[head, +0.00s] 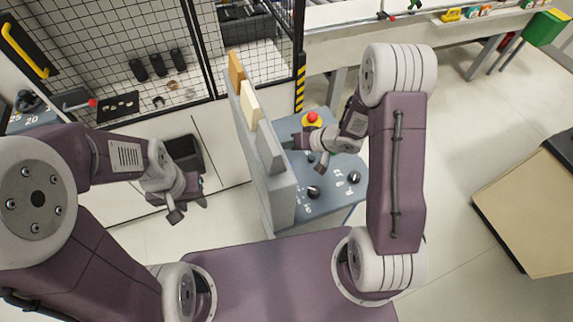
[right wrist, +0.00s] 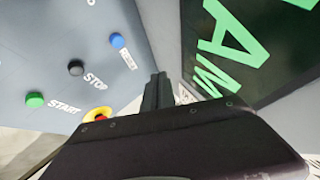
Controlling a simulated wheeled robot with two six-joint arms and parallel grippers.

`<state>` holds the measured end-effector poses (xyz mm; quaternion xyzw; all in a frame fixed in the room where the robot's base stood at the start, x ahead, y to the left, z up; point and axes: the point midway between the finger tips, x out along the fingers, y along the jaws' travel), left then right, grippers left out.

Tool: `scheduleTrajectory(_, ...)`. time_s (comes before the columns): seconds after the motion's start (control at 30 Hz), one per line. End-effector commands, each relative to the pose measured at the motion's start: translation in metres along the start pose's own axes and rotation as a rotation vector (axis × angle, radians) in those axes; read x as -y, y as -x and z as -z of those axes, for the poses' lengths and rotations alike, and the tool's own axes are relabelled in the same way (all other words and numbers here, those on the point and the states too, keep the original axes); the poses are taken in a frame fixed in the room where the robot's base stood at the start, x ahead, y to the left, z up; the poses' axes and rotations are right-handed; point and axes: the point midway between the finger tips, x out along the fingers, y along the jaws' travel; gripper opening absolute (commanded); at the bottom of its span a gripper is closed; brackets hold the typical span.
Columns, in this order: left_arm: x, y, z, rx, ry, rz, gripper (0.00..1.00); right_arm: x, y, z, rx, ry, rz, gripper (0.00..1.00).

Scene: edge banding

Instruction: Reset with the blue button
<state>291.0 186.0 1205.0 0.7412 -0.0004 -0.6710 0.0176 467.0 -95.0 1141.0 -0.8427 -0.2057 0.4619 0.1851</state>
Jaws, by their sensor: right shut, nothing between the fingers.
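The blue button (right wrist: 117,40) sits on the grey sloped panel (right wrist: 70,25) in the right wrist view, with a small white label beside it. In that view my right gripper (right wrist: 158,90) is shut and empty, to the right of and below the blue button in the picture, apart from it. In the head view my right gripper (head: 291,143) is over the panel's far left part, beside the upright grey board. I cannot make out the blue button in the head view. My left gripper (head: 176,214) hangs over the floor at left, away from the panel; its jaws are unclear.
The panel also has a black STOP button (right wrist: 75,67), a green START button (right wrist: 34,100) and a red emergency stop (head: 312,118) on yellow. Black knobs (head: 314,192) are nearer. The grey board (head: 262,150) with coloured samples borders the panel at left. A wire-mesh cage (head: 140,35) stands behind.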

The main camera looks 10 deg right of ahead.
Motion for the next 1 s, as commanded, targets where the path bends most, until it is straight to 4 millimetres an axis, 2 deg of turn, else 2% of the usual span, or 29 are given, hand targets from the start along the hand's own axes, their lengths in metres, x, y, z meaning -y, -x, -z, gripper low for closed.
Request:
scheduleTrajectory(0.5,0.001,-0.077,-0.008,0.000,0.000,0.000,0.36,-0.033,-0.045,-0.033,0.000,0.000,0.000,0.00)
scheduleTrajectory(0.7,0.002,-0.087,-0.009,0.000,0.000,0.000,0.36,-0.042,-0.058,-0.042,0.001,-0.001,-0.001,0.00)
scheduleTrajectory(1.0,0.002,-0.086,-0.009,0.000,0.000,0.000,0.36,-0.042,-0.058,-0.042,0.000,0.000,-0.001,0.00)
